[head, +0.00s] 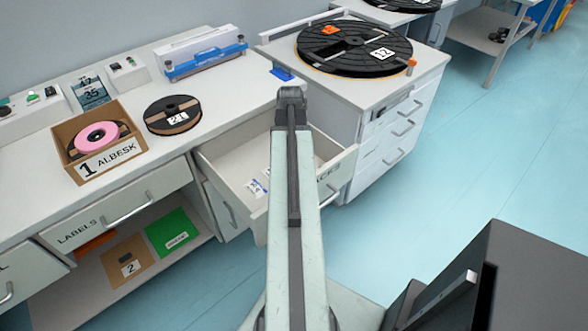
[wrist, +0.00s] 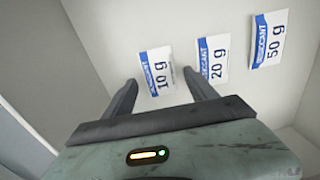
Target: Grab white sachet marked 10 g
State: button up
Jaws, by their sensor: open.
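The white sachet marked 10 g (wrist: 157,71), with a blue band reading DESICCANT, lies flat on the drawer floor in the wrist view. My gripper (wrist: 160,77) is open and empty, its two dark fingers on either side of the sachet's lower part as seen. I cannot tell how far above the floor the fingertips are. The 20 g sachet (wrist: 214,60) lies just right of the right finger. The 50 g sachet (wrist: 269,38) lies farther right. In the head view my arm covers part of the open drawer (head: 228,160), and the gripper is hidden.
Drawer walls (wrist: 50,65) rise close around the gripper. A cabinet with a large reel (head: 340,55) stands behind the drawer.

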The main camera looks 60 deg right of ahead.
jog(key=c, duration=1.3)
jog(key=shift+c, duration=0.2)
notch_tip(320, 180, up, 10)
jog(key=p, duration=1)
jog(key=shift+r+p, duration=0.2)
jog(key=shift+p, duration=0.2)
